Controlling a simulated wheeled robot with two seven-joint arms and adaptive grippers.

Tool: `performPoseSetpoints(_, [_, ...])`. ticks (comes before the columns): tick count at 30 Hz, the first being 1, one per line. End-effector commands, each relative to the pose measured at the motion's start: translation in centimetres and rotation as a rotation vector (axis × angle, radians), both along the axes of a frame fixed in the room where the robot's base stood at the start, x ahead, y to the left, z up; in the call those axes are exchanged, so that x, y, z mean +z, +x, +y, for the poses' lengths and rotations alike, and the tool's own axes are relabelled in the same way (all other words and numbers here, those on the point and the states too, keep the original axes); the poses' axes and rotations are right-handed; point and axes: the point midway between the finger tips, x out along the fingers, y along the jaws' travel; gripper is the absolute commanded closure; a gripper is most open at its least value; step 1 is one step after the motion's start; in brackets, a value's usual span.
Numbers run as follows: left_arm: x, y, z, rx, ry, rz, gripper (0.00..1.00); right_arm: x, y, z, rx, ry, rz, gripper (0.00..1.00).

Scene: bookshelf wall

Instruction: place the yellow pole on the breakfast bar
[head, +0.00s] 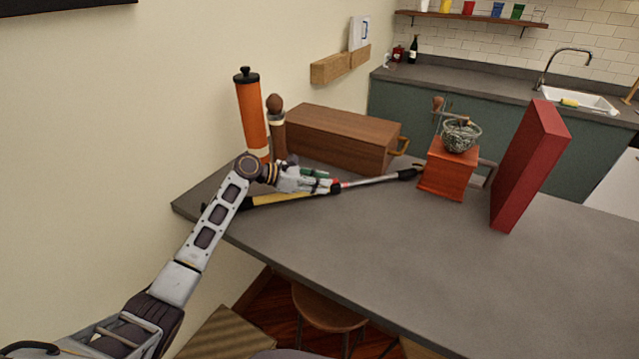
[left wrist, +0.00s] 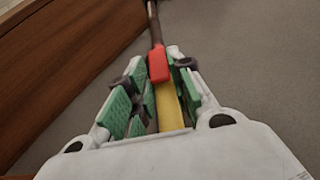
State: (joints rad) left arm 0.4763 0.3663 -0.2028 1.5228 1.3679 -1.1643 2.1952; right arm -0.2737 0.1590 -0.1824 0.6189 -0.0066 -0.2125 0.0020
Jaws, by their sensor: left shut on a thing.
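The yellow pole (head: 295,198) has a yellow grip, a black end, a red collar and a grey shaft with a dark tip. It lies lengthwise over the grey top of the breakfast bar (head: 370,255), on it or just above it; I cannot tell which. My left gripper (head: 328,184) is shut around the pole close to its red collar. In the left wrist view the yellow part (left wrist: 168,106) runs between the green finger pads (left wrist: 160,100), with the red collar just beyond them. My right gripper is not in view.
A wooden box (head: 335,138) stands behind the pole. An orange pepper mill (head: 250,110) and a brown one (head: 277,130) stand at the back left. A coffee grinder (head: 447,168) stands near the pole's tip, beside a tall red block (head: 530,165). The bar's front middle is clear.

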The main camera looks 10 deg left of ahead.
Motion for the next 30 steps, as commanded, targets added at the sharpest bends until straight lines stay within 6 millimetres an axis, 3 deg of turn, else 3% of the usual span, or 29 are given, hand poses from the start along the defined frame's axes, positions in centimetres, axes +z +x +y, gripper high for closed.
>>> performPoseSetpoints(1, [0.1, 0.0, 0.0, 0.001, -0.002, -0.002, 1.0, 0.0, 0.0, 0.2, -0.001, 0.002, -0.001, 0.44])
performPoseSetpoints(2, [0.0, 0.0, 0.0, 0.001, -0.002, 0.001, 0.74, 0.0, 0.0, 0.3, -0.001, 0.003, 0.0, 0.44])
performPoseSetpoints(6, [0.0, 0.0, 0.0, 0.001, -0.002, 0.001, 0.56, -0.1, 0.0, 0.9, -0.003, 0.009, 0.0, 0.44])
performPoseSetpoints(20, [0.1, -0.1, 0.3, 0.001, 0.0, 0.0, 0.56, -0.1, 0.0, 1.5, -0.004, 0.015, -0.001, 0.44])
performPoseSetpoints(30, [1.4, -1.5, 3.2, 0.002, 0.001, 0.001, 0.56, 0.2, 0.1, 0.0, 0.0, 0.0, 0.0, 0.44])
